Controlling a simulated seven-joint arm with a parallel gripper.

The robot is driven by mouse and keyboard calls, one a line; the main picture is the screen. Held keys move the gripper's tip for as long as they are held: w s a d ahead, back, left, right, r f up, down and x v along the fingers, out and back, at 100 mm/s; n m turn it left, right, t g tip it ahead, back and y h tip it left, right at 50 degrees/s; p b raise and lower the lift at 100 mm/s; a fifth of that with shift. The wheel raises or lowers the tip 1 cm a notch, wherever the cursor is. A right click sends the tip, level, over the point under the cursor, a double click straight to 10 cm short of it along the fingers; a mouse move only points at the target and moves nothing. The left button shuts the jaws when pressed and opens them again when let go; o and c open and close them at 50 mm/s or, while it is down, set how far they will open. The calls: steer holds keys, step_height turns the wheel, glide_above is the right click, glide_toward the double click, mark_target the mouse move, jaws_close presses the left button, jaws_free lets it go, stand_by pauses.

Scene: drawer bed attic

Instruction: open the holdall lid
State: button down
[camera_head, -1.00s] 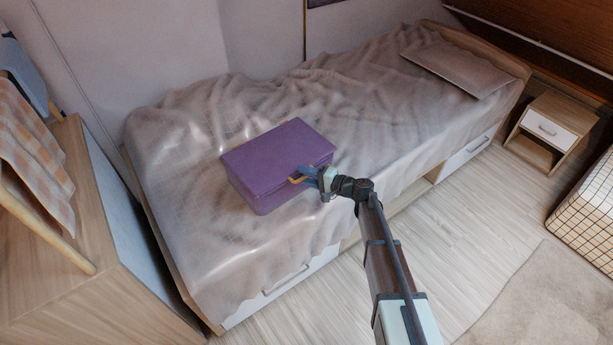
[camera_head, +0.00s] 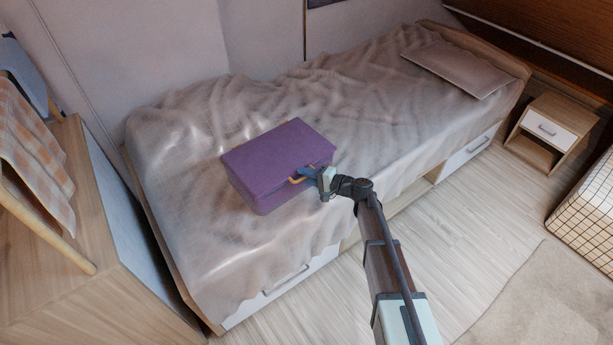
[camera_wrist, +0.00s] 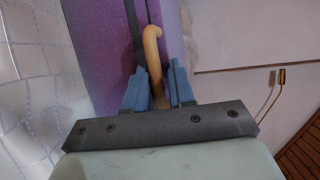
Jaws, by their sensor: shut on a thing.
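The holdall (camera_head: 255,175) is a purple box-shaped case on the bed, and its lid (camera_head: 275,147) lies on top. In the wrist view the purple holdall (camera_wrist: 100,45) shows beside a dark gap, with the lid's purple strip (camera_wrist: 170,30) on the other side. A tan curved handle (camera_wrist: 152,50) stands out from the front. My gripper (camera_head: 304,175) is at the holdall's front right side. In the wrist view the blue fingers of my gripper (camera_wrist: 158,88) are shut on the handle. The fingers partly hide the handle.
The holdall rests on a bed with a rumpled cover (camera_head: 390,130). A pillow (camera_head: 460,68) lies at the far end. A wooden cabinet (camera_head: 80,270) stands at the left. A nightstand (camera_head: 552,130) and a checked basket (camera_head: 590,210) are at the right, with open floor (camera_head: 450,245) before the bed.

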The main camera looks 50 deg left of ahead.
steer(key=shift+d+f, duration=0.1)
steer(key=shift+r+h, duration=0.4)
steer(key=shift+r, duration=0.5)
steer(key=a+r+m+t+h, duration=0.2)
steer(key=a+r+h, duration=0.25)
steer(key=r, duration=0.85)
steer(key=s+a+r+h, duration=0.1)
steer(key=a+r+h, duration=0.4)
steer(key=a+r, duration=0.6)
steer(key=shift+a+r+m, duration=0.25)
steer(key=shift+a+m, duration=0.15)
steer(key=shift+a, duration=0.8)
steer(key=c, duration=1.1)
jaws_free()
steer(key=shift+c, duration=0.2)
